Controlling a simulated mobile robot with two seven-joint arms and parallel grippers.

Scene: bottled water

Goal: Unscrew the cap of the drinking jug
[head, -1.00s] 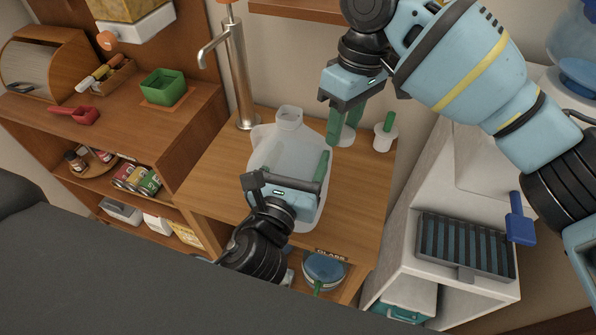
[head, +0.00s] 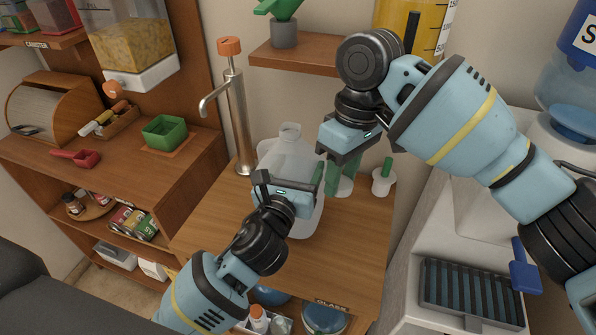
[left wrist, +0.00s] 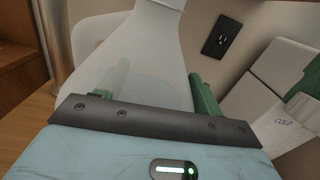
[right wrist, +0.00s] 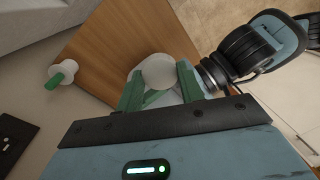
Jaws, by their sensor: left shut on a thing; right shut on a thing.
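The drinking jug (head: 279,150) is large, translucent and upright in the head view, in front of the metal tap. Its narrow neck (head: 290,131) looks uncovered. My left gripper (head: 314,178) is shut around the jug's body; the left wrist view shows the pale jug (left wrist: 130,50) between its green fingers. I cannot tell whether the jug's base touches the table. My right gripper (head: 338,186) is right of the jug, shut on a pale round thing that looks like the cap (right wrist: 158,71). It is partly hidden by the fingers in the head view.
The wooden table (head: 345,245) has bare room at front right. A small white pot (head: 382,183) with a green stick stands near its right edge. The metal tap (head: 240,125) rises behind left. A shelf (head: 290,58) hangs above, and a grated dispenser tray (head: 470,295) is at right.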

